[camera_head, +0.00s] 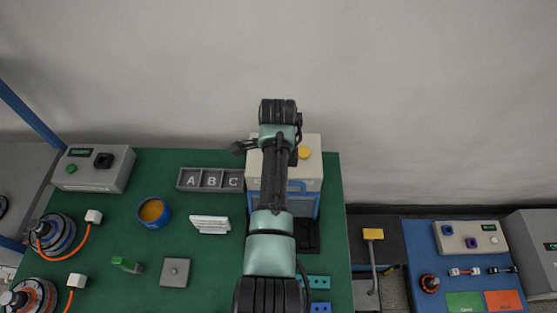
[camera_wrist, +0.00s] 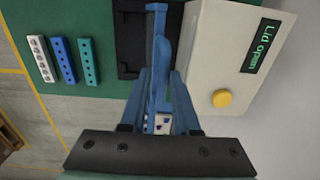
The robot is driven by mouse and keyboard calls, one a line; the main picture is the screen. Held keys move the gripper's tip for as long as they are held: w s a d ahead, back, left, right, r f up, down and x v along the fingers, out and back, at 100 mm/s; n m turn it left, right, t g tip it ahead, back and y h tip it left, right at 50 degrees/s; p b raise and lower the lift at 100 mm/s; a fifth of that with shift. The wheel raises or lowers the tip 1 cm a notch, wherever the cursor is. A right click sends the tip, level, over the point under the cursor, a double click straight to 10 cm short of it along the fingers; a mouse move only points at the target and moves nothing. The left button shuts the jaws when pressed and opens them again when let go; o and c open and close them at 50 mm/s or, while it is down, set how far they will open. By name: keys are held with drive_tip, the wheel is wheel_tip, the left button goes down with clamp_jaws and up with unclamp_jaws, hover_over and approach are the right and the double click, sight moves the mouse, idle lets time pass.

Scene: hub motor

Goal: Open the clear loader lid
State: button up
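The loader (camera_head: 312,168) is a cream box at the back right of the green bench, largely behind my arm in the head view. Its display in the wrist view (camera_wrist: 264,46) reads "Lid open". The clear lid's blue frame (camera_head: 317,205) shows at the loader's front; in the wrist view the blue frame (camera_wrist: 157,25) is seen nearly edge-on beside the cream housing. My gripper (camera_wrist: 160,75) has its two fingers on either side of blue lid parts. Whether they grip or only flank them is unclear. The head view hides the fingertips.
A yellow button (camera_wrist: 222,98) sits on the loader housing. A dark recess (camera_wrist: 130,40) lies beside the lid. Perforated strips (camera_wrist: 62,60) lie left of it. The A B C tray (camera_head: 210,180) and a blue cup (camera_head: 153,212) stand left of the loader.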

wheel_tip(320, 180, up, 10)
drive_tip(key=b, duration=0.1)
drive_tip(key=shift+b, duration=0.35)
